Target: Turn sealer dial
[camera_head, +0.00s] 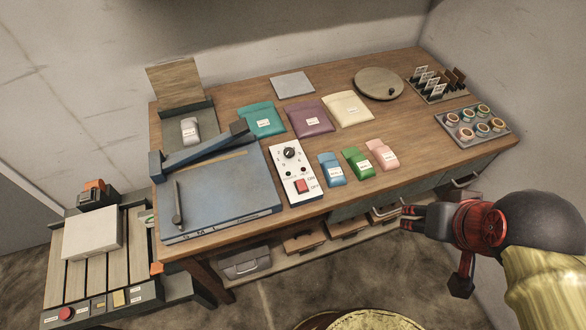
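The sealer dial (289,153) is a round black knob with numbers around it, at the top of a white control panel (297,185). A red switch marked ON and OFF sits lower on that panel. The panel stands right of a blue-grey flat sealer (225,195) with a long blue bar (205,150) raised above its back edge. My gripper (408,220) is at the right, beyond the table's front edge, well away from the dial and touching nothing. Its fingers point left and look empty; their opening is too small to judge.
Blue, green and pink pouches (358,164) lie right of the panel. Larger teal, purple and cream pouches (309,117) lie behind. A round wooden board (379,84), a card rack and a cup tray (474,127) fill the right. A slatted conveyor (82,275) holds a white box (92,232).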

